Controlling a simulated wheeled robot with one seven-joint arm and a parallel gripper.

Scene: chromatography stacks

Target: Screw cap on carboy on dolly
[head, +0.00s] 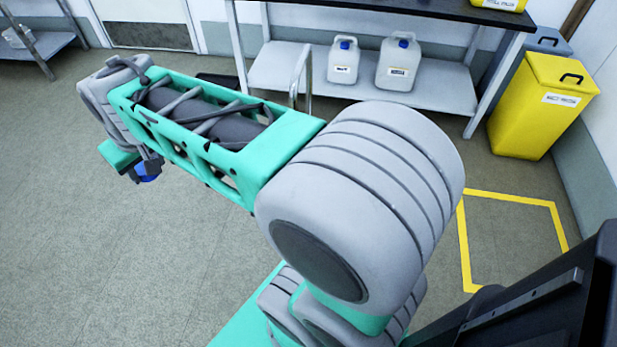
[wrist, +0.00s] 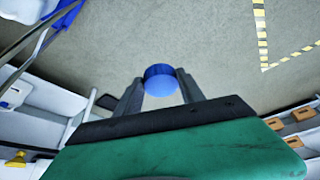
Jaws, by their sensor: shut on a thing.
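My gripper (wrist: 161,94) is shut on a blue cap (wrist: 160,77), which sits between its two dark fingertips in the wrist view. In the head view the blue cap (head: 147,172) shows below the far end of my arm at the left, held above open floor. My fingers are mostly hidden there by my wrist. A bent metal handle (head: 308,72) stands behind my arm, and part of a dark flat thing (head: 217,79) shows beside the forearm. I cannot tell whether these belong to the dolly. No carboy on a dolly can be made out; my arm may cover it.
A shelf under the bench (head: 450,92) holds a blue-capped white jug (head: 343,65) and a larger white jug (head: 398,65). A yellow bin (head: 540,107) stands at the right. Yellow tape (head: 510,197) marks a floor square. The floor (head: 80,250) at the left is clear.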

